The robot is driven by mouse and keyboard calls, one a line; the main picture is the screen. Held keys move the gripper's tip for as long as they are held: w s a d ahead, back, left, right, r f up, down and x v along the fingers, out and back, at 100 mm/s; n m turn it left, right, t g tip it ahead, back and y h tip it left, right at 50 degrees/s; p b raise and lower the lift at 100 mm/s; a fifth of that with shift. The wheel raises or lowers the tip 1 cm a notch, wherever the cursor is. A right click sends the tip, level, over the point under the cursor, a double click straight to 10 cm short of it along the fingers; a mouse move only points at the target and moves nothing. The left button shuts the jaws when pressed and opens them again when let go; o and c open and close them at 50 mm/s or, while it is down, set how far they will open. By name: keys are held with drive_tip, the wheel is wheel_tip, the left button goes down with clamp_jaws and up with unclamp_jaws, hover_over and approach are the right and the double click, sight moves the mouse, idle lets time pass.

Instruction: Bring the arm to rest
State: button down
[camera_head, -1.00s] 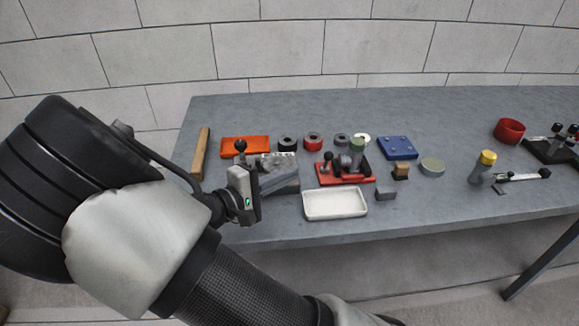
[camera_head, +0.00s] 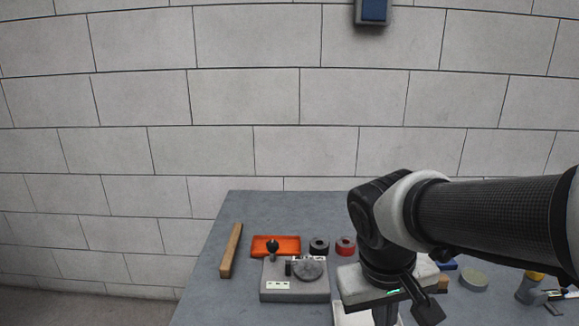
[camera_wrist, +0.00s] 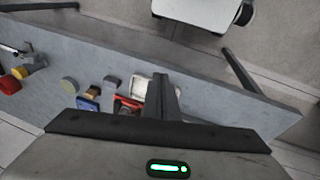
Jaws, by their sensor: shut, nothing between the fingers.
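My arm comes in from the right edge of the head view and bends down at a dark joint. My gripper (camera_head: 388,312) hangs below it over the table (camera_head: 212,290), its lower end near the picture's bottom edge. In the wrist view my gripper (camera_wrist: 160,80) shows as dark fingers close together with nothing between them. It appears above the table top, in front of the white tray (camera_wrist: 140,84).
A wooden bar (camera_head: 231,251), orange tray (camera_head: 276,246), grey device (camera_head: 295,279), black ring (camera_head: 319,246) and red ring (camera_head: 346,246) lie left of my arm. A round disc (camera_head: 473,280) and yellow-topped bottle (camera_head: 531,288) stand right. A block wall is behind.

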drive_tip(key=s+a+r+m+t+y+p, duration=0.1)
drive_tip(key=s+r+t+y+p, duration=0.1)
drive_tip(key=r+p, duration=2)
wheel_tip(320, 180, up, 6)
drive_tip(key=shift+s+r+t, duration=0.25)
drive_tip(key=shift+s+t, duration=0.45)
drive_tip(key=shift+s, duration=0.25)
